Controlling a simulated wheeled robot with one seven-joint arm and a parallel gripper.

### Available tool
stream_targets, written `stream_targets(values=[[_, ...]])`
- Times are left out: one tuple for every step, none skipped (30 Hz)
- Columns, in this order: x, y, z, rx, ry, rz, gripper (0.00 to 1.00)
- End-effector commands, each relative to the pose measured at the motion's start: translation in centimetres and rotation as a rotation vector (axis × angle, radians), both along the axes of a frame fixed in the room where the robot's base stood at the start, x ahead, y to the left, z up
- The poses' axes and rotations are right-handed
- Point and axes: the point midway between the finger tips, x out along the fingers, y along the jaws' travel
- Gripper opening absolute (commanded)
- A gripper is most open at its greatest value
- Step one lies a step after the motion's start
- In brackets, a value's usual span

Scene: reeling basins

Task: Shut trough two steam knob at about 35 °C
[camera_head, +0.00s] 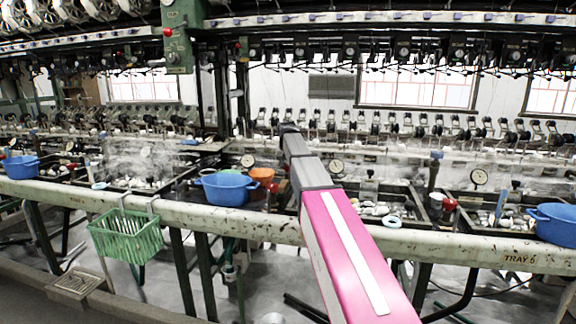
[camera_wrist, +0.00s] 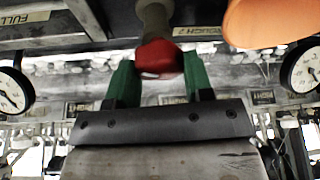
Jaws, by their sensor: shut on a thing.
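In the wrist view a red knob (camera_wrist: 159,58) on a grey stem sits between the two green fingers of my gripper (camera_wrist: 157,80). The fingers are shut on its sides. A label beside it, upside down and partly covered, seems to read "TROUGH 2" (camera_wrist: 197,31). A dial (camera_wrist: 12,90) is at the left edge and another dial (camera_wrist: 303,70) at the right edge; I cannot read their values. In the head view my arm reaches to the middle of the basins and hides the gripper's fingers. Dials show either side of the arm (camera_head: 248,160) (camera_head: 336,167).
An orange bowl (camera_head: 262,174) and a blue pot (camera_head: 227,189) stand left of my arm; the orange bowl also fills the wrist view's upper right (camera_wrist: 270,22). A green basket (camera_head: 126,236) hangs from the pale front rail (camera_head: 180,212). Another blue pot (camera_head: 556,224) is far right. Steam rises from the left basins.

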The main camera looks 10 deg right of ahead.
Motion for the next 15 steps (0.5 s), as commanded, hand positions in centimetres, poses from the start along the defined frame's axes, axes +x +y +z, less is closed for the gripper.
stream_targets(values=[[0.01,0.05,0.01,-0.001,0.001,-0.033,0.24],[0.01,0.05,0.01,-0.001,0.001,-0.055,0.24],[0.01,0.06,0.01,0.000,0.001,-0.081,0.24],[0.00,0.04,0.01,-0.001,0.001,-0.099,0.24],[0.01,0.04,0.01,-0.001,0.001,-0.116,0.24],[0.02,0.05,0.01,0.000,0.001,-0.138,0.24],[0.03,0.06,0.02,0.000,0.001,-0.152,0.24],[0.02,0.06,0.01,0.000,0.001,-0.166,0.24],[0.03,0.06,0.02,0.000,0.001,-0.181,0.24],[0.03,0.07,0.02,-0.001,0.000,-0.193,0.24],[0.02,0.07,0.01,0.000,0.000,-0.203,0.24],[0.02,0.08,0.01,0.000,0.001,-0.213,0.24],[0.02,0.09,0.01,0.000,0.001,-0.222,0.24],[0.01,0.09,0.01,0.001,0.001,-0.228,0.24],[0.01,0.09,0.01,0.000,0.001,-0.235,0.24]])
